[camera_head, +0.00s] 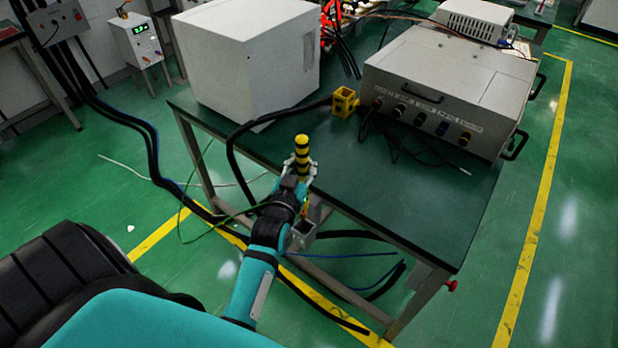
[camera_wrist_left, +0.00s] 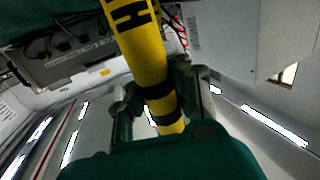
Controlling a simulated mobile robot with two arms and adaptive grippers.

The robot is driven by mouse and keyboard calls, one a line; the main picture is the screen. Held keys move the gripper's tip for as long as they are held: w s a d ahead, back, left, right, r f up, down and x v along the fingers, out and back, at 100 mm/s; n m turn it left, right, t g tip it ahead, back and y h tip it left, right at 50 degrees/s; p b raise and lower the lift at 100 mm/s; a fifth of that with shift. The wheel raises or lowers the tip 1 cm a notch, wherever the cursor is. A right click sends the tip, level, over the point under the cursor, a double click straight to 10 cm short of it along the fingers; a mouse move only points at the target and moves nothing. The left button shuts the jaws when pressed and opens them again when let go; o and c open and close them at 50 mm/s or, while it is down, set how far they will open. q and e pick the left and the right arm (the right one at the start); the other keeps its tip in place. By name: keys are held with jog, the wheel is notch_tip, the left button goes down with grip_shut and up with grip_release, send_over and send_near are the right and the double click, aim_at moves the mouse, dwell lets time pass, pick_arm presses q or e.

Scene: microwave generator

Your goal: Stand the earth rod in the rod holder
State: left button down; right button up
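The earth rod (camera_head: 302,145), banded yellow and black, stands roughly upright in my left gripper (camera_head: 299,172) at the table's front edge. In the left wrist view the rod (camera_wrist_left: 140,45) runs between the two fingers of my left gripper (camera_wrist_left: 160,98), which are closed around it. The gripper and arm hide the rod's lower part in the head view. A small yellow block with an opening in its top, which looks like the rod holder (camera_head: 345,101), stands on the table behind and to the right of the rod, apart from it. My right gripper is not in view.
A large white box (camera_head: 250,60) stands on the green table (camera_head: 400,205) at left. A grey control unit (camera_head: 450,85) with knobs stands at right. Black cables run beside the holder and past the gripper. The front right of the tabletop is clear.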

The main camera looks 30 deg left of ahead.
pick_arm(q)
jog(key=shift+w+a+r, duration=0.1)
jog(key=shift+w, duration=0.05)
